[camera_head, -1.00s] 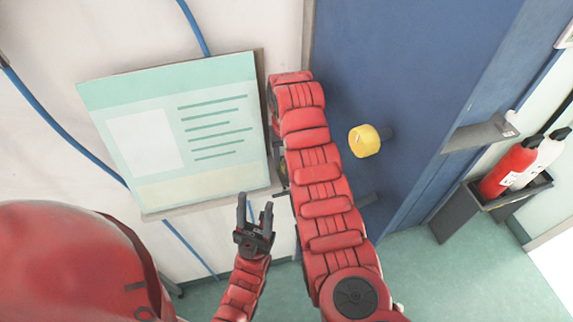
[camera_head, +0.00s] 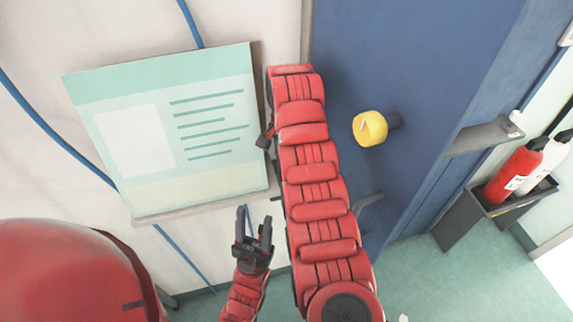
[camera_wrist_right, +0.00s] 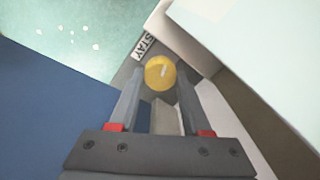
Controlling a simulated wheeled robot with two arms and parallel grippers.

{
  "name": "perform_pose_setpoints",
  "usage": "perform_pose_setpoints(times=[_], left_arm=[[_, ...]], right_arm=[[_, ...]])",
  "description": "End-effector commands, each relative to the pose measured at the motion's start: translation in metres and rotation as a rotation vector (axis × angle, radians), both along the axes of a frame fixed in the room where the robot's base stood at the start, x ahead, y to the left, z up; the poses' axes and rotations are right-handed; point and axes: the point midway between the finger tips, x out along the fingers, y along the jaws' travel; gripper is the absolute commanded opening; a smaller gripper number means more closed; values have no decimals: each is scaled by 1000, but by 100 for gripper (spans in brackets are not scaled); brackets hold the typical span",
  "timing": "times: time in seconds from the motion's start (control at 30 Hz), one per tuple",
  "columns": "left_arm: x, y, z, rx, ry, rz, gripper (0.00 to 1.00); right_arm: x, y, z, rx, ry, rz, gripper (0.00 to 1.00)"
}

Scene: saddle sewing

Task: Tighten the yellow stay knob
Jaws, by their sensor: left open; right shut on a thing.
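In the right wrist view, a round yellow knob (camera_wrist_right: 160,73) sits between the fingertips of my right gripper (camera_wrist_right: 160,80), beside a small label reading STAY (camera_wrist_right: 146,47). The gripper is shut on this knob. In the head view my right arm covers the stay knob and most of the right hand. My left gripper (camera_head: 253,232) is open and empty, low in front of the wall, left of the right arm. Another yellow round knob (camera_head: 370,128) stands out from the blue door, right of my right arm and apart from both grippers.
A pale green board (camera_head: 165,125) hangs on the wall at left, with a blue hose (camera_head: 60,135) behind it. A grey door lever (camera_head: 368,202) shows beside the right arm. A red extinguisher (camera_head: 515,172) stands in a dark holder at right. Green floor (camera_head: 440,285) is clear.

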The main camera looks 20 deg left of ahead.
Motion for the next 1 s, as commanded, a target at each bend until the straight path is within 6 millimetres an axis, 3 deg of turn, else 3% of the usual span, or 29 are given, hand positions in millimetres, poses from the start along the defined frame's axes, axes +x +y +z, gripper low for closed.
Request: perform_pose_setpoints(times=[0.1,0.4,1.0], left_arm=[[0,0,-15,0,0,0,50],[0,0,-33,0,0,0,50],[0,0,-37,0,0,0,50]], right_arm=[[0,1,-3,4,-2,-86,0],[0,0,-1,3,-3,-243,0],[0,-1,2,3,-4,-302,0]])
